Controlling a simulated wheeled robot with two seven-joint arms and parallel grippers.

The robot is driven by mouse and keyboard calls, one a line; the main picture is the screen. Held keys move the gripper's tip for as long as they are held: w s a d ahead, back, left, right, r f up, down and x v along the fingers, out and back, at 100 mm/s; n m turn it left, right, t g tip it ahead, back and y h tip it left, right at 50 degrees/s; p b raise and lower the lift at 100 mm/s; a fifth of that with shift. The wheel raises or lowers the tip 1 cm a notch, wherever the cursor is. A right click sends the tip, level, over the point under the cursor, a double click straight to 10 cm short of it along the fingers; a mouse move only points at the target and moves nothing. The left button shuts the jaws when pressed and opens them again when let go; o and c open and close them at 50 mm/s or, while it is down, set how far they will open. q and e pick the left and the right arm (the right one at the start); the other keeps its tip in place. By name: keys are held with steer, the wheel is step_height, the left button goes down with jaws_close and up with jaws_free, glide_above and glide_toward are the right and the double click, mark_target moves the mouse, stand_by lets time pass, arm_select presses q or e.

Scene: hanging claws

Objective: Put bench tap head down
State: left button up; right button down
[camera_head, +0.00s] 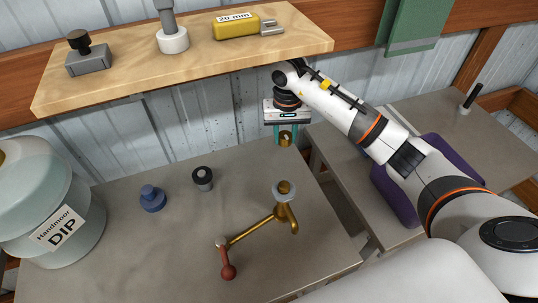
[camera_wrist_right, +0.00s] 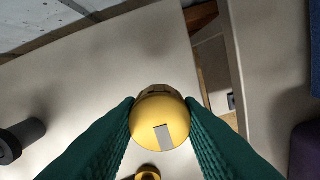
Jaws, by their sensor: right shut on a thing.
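My right gripper (camera_head: 285,134) is shut on a small brass piece (camera_head: 286,140), which looks like the bench tap head. It is held in the air above the back edge of the workbench. In the right wrist view the piece is a yellow dome (camera_wrist_right: 160,118) with a grey mark, pinched between two green fingers. A brass tap fixture (camera_head: 284,206) with a pale collar stands on the bench, nearer to me; a brass ring also shows below the dome in the wrist view (camera_wrist_right: 148,173). My left gripper is out of view.
The grey workbench (camera_head: 130,215) holds a blue knob (camera_head: 152,198), a dark cylinder (camera_head: 203,178) and a large DIP jar (camera_head: 55,215). A wooden shelf (camera_head: 190,60) overhangs its back. A gap separates it from a right-hand bench (camera_head: 425,108) with a purple item (camera_head: 398,195).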

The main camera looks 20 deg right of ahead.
mark_target(283, 160)
step_height(283, 160, down, 3)
steer(key=shift+w+f, duration=0.1)
steer(key=shift+w, duration=0.05)
steer(key=shift+f+p, duration=0.4)
steer(key=shift+f, duration=0.25)
step_height(283, 160, down, 3)
steer(key=shift+f+p, duration=0.15)
steer(key=shift+p, duration=0.2)
steer(key=shift+f, duration=0.1)
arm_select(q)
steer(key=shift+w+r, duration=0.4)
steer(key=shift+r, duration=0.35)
arm_select(e)
steer(key=c, duration=1)
jaws_free()
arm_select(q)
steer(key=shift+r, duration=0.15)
arm_select(e)
steer(key=shift+r, duration=0.35)
step_height(283, 160, up, 6)
steer(key=shift+r+b, duration=0.15)
steer(key=shift+b, duration=0.8)
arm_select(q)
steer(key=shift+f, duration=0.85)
arm_select(e)
steer(key=shift+r, duration=0.45)
